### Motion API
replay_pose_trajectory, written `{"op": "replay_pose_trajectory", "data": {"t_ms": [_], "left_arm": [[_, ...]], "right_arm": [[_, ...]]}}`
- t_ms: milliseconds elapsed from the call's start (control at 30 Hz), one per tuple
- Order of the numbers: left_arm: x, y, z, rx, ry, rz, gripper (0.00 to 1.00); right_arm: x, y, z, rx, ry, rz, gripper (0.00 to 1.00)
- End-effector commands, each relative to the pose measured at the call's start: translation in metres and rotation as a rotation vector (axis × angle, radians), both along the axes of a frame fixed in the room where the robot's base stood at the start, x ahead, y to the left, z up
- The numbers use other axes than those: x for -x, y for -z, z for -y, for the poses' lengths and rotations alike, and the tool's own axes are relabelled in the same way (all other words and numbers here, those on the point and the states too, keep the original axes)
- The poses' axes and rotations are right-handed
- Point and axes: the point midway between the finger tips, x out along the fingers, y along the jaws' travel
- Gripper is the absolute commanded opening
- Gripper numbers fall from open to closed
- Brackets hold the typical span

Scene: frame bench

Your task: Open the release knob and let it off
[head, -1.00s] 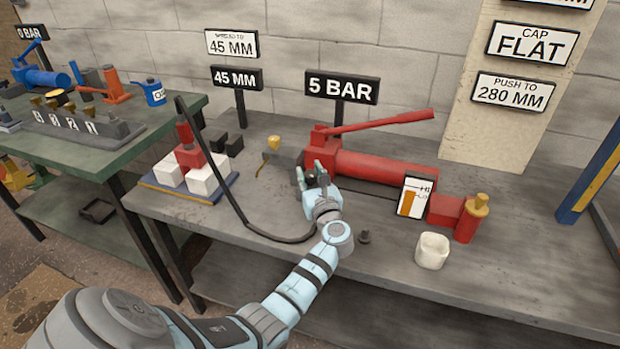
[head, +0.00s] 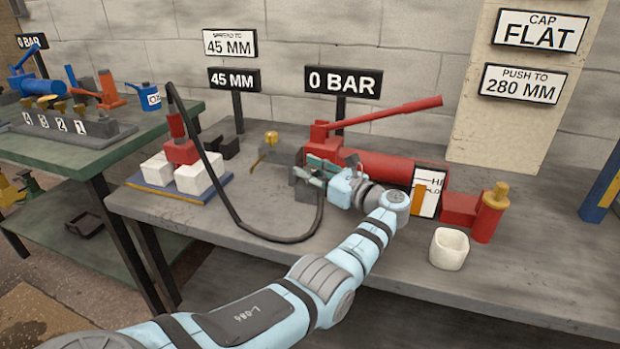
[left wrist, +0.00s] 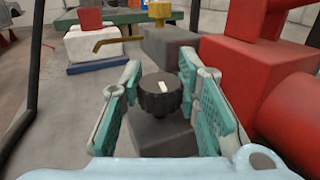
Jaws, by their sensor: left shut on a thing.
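The release knob (left wrist: 160,95) is a black ribbed knob with a white mark on top, on a dark block, in the left wrist view. My left gripper (left wrist: 160,88) is shut on it, with its teal finger pads on either side. In the head view my left gripper (head: 314,170) is at the front left end of the red pump (head: 380,168) and hides the knob. The pump's red handle (head: 385,115) slopes up to the right. The gauge sign (head: 343,82) behind the pump reads 0 BAR. My right gripper is in neither view.
A black hose (head: 232,205) loops across the bench to the red spreader (head: 181,151) between white blocks. A black sign (head: 234,79) reads 45 MM. A white cup (head: 449,249) stands at the front right, near a level card (head: 428,193). Bare bench lies front left.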

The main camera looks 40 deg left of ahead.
Motion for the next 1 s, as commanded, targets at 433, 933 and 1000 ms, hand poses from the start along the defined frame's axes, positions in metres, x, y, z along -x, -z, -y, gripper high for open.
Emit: {"op": "replay_pose_trajectory", "data": {"t_ms": [433,933,1000], "left_arm": [[0.000,0.001,0.000,0.003,-0.007,-0.003,0.33],[0.000,-0.009,0.000,0.001,-0.006,0.003,0.51],[0.000,-0.022,0.000,0.001,-0.006,0.004,0.51]], "right_arm": [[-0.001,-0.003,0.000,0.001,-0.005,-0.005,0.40],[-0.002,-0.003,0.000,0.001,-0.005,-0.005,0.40],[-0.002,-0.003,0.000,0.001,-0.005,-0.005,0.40]]}}
